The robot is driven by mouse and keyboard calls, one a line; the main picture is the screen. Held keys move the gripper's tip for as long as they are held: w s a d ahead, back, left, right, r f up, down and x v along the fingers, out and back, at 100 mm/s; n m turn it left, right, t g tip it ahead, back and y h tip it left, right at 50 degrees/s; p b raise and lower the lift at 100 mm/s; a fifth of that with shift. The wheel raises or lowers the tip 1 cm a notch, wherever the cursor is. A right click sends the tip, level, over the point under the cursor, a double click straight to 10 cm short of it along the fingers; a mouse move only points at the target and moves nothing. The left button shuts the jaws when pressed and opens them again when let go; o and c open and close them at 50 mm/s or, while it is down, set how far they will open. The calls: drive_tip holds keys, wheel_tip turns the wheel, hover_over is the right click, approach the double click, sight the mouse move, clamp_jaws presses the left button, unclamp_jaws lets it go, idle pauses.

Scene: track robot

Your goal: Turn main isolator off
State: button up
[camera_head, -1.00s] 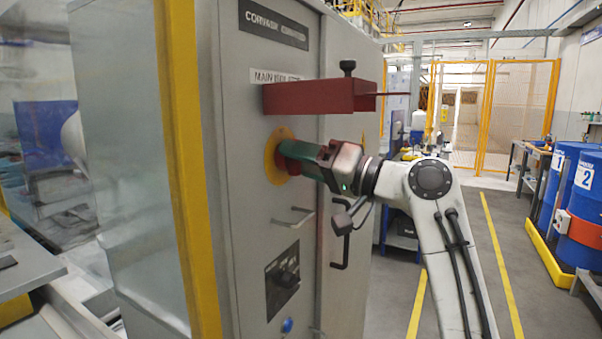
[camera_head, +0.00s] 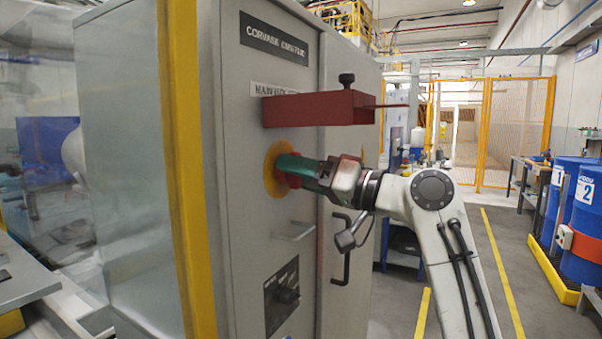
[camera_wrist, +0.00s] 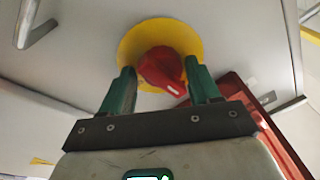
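The main isolator is a red rotary knob (camera_wrist: 160,68) on a round yellow plate (camera_head: 273,170), on the grey cabinet's front. In the wrist view the knob carries a white mark that points down and to the right. My gripper (camera_head: 283,172) reaches it from the right in the head view. In the wrist view its two green fingers (camera_wrist: 163,78) stand one on each side of the knob, very near or touching it. I cannot tell whether they press on it. The head view hides most of the knob behind the fingers.
A red bracket (camera_head: 318,108) juts out just above the knob, below a partly covered "MAIN..." label; it shows close to the right finger in the wrist view (camera_wrist: 265,125).

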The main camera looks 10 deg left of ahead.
drive_tip(key=shift+o, duration=1)
drive_tip(key=shift+r, duration=0.1)
drive_tip(key=b+v, duration=0.1)
drive_tip(key=v, duration=0.9)
drive_tip(key=shift+d, duration=0.35)
drive_tip(key=shift+s, duration=0.1)
